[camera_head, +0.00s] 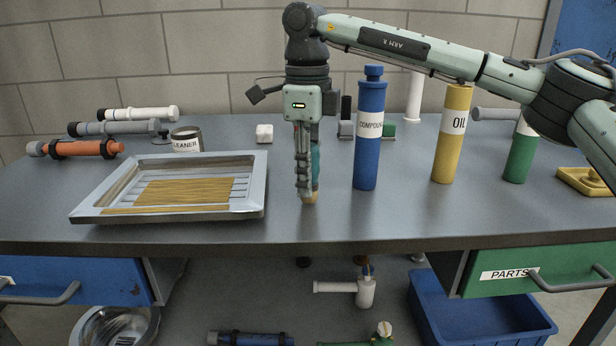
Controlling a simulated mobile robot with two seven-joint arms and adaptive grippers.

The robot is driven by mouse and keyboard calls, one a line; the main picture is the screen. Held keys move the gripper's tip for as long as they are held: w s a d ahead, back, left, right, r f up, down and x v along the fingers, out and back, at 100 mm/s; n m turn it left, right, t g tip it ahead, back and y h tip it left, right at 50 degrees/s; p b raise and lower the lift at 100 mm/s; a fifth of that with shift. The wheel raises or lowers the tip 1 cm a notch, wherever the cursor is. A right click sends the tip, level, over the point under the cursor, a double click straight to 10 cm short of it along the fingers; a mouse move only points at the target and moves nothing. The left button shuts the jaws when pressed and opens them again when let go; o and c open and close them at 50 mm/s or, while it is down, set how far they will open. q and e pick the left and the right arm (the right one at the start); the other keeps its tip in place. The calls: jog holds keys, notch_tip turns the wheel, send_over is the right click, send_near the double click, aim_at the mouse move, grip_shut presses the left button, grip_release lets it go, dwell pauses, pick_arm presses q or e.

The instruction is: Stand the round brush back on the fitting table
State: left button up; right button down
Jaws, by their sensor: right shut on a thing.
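My right gripper (306,180) points straight down over the middle of the grey fitting table (350,220). It is shut on a slim upright thing, which I take to be the round brush (316,165). A teal part shows beside the fingers and a tan end shows below the fingertips. The fingers hide most of it. I cannot tell whether its lower end touches the table top. My left gripper is not in view.
A metal tray (258,200) with brown rods lies to the left. A blue compound bottle (368,165) stands close on the right, then a yellow oil bottle (445,160) and a green bottle (520,155). A cleaner tin (186,143) stands behind the tray. The table's front centre is clear.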

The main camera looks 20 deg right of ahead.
jog(key=shift+f, duration=0.25)
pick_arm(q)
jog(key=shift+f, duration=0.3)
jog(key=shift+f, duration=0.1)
pick_arm(e)
jog(key=c, duration=1.7)
grip_release()
jog(key=shift+f, duration=0.15)
jog(key=o, duration=0.5)
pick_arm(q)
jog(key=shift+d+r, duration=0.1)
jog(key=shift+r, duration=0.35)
